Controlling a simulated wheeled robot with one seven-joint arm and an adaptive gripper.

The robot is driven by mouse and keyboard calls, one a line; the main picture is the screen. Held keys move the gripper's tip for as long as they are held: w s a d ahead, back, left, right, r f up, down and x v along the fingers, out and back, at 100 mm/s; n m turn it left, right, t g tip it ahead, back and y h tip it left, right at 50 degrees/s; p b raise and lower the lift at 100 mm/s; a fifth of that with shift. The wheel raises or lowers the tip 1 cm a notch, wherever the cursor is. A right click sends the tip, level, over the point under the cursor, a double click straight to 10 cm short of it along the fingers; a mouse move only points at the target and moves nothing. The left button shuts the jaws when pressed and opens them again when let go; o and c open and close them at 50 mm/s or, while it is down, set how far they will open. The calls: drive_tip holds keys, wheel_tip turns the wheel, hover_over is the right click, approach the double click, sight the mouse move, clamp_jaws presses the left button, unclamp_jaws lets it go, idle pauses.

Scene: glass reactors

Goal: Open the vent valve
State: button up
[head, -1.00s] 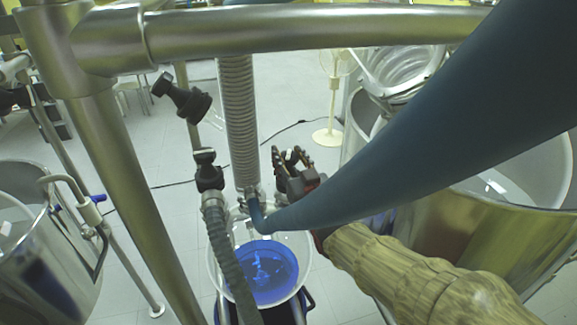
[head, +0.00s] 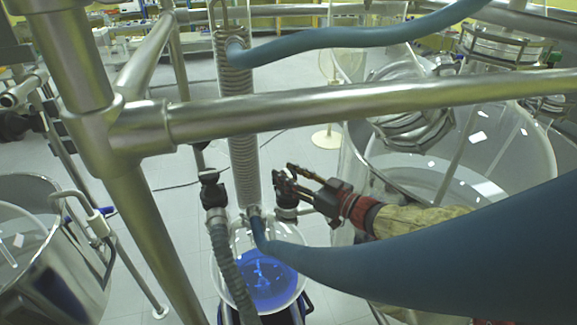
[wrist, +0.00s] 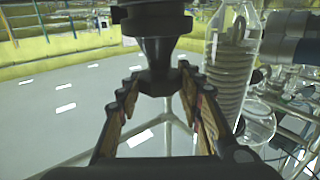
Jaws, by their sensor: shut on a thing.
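My gripper (head: 286,180) reaches in from the right, just right of the coiled glass condenser. In the wrist view its two fingers stand on either side of a black valve part (wrist: 157,58) with a wide top and narrower lower end, and are shut on it. In the head view a black fitting (head: 286,205) shows just below the fingertips; I take it to be the same vent valve. Its handle's exact turn cannot be told, as the fingers partly cover it.
The condenser (head: 240,130) stands above a round flask with blue liquid (head: 265,285). Another black valve (head: 211,190) tops a ribbed hose (head: 225,260) at left. A steel rail (head: 300,112) crosses in front. Large glass vessels (head: 510,150) stand at right.

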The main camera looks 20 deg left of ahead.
sight(296, 177)
drive_tip(key=shift+r+n+g+y+p, duration=0.1)
drive_tip(key=shift+n+g+y+p, duration=0.2)
drive_tip(key=shift+n+g+p, duration=0.3)
drive_tip(key=o, duration=1.2)
drive_tip(key=shift+c, duration=0.2)
drive_tip(key=shift+d, duration=0.1)
drive_tip(key=v, duration=0.7)
drive_tip(key=shift+d, duration=0.15)
drive_tip(key=shift+c, duration=0.4)
